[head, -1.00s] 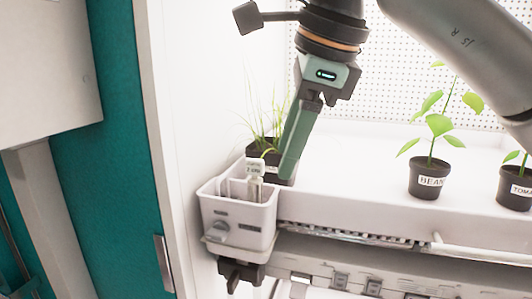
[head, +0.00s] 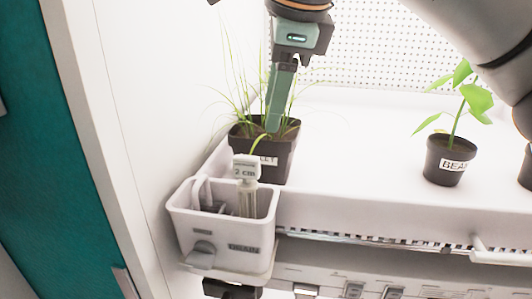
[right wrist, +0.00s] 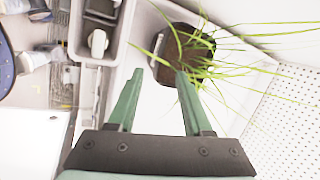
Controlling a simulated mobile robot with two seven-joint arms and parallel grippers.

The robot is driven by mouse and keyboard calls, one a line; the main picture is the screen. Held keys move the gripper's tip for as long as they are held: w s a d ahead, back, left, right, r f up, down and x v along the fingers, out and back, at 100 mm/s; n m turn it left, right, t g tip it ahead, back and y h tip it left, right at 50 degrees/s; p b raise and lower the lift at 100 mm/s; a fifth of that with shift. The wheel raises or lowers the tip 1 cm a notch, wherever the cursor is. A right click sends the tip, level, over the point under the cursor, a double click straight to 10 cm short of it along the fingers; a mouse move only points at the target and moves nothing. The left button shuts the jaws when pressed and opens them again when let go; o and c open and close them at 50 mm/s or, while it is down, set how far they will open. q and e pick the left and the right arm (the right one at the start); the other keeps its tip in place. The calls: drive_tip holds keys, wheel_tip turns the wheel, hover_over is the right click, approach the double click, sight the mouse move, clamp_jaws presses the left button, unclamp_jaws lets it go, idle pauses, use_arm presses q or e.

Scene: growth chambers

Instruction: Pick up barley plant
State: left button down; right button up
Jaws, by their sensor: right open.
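A grassy plant in a black square pot (head: 287,160) stands at the left end of the white shelf, behind the drain box. Its label is partly hidden; the letters that show look like "LET", so I cannot tell that it is barley. The pot also shows in the right wrist view (right wrist: 165,68), with long thin leaves spreading right. My right gripper (head: 273,128) is at the plant, its finger overlapping the pot's rim in the head view. In the right wrist view the gripper (right wrist: 158,75) is open and empty; one finger overlaps the pot, the other is beside it.
A bean plant (head: 447,160) stands to the right. The shelf (head: 355,150) between is clear. A side wall (head: 160,90) is close on the left.

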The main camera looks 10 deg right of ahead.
sight(267, 143)
drive_tip(key=x, duration=0.7)
drive_tip(key=shift+s+d, duration=0.1)
drive_tip(key=shift+d, duration=0.1)
clamp_jaws()
idle(1.1)
